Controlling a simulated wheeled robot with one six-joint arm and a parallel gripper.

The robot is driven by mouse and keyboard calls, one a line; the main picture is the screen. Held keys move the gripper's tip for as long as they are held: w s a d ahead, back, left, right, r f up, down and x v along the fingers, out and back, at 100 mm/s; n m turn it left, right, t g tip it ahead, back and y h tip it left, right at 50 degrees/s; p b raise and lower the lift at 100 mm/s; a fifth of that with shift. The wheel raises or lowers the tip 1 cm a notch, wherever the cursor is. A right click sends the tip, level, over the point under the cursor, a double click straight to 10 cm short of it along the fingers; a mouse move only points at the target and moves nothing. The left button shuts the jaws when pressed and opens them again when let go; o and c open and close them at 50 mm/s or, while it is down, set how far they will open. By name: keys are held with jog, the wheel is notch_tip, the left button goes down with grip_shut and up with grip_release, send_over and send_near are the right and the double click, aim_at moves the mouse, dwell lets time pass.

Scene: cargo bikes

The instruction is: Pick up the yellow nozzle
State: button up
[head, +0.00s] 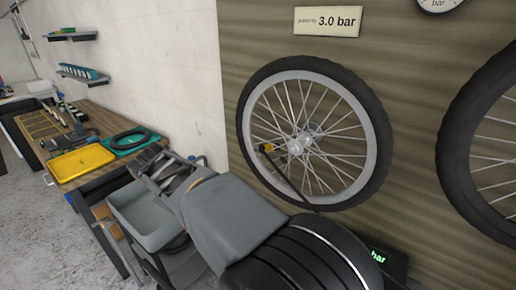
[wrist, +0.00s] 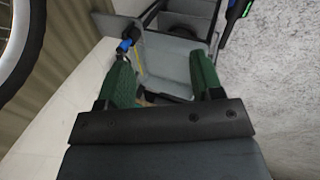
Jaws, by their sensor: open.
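The yellow nozzle (head: 268,147) is small and sits left of the hub of the wall-mounted wheel (head: 378,150) in the head view. A dark hose runs from near it down across the spokes. I do not make out the nozzle in the wrist view. My gripper shows in the wrist view (wrist: 163,76) with its two green fingers wide apart and nothing clearly between them. In the head view my arm reaches away to the left, and the gripper is well left of the nozzle, above the grey cart.
A grey cart tray (head: 148,236) stands below my arm; its grey surface fills the wrist view's upper middle. A workbench with a yellow tray (head: 82,161) is at the left. A second wheel (head: 462,150) hangs at the right. A sign (head: 328,21) reads 3.0 bar.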

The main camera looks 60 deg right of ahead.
jog(key=w+d+r+g+h, duration=0.25)
jog(key=d+r, duration=0.25)
jog(key=d, duration=0.6)
jog(key=g+h+p, duration=0.1)
jog(key=g+h, duration=0.2)
jog(key=g, duration=0.2)
send_near(269, 146)
jog(key=x, duration=0.5)
jog(key=shift+s+a+f, duration=0.1)
jog(key=shift+a+f, duration=0.05)
jog(key=shift+f, duration=0.05)
jog(key=shift+p+x, duration=0.9)
jog(key=shift+x, duration=2.4)
jog(key=shift+r, duration=0.1)
jog(key=c, duration=1)
jog(key=shift+o, duration=0.2)
jog(key=shift+r, duration=0.15)
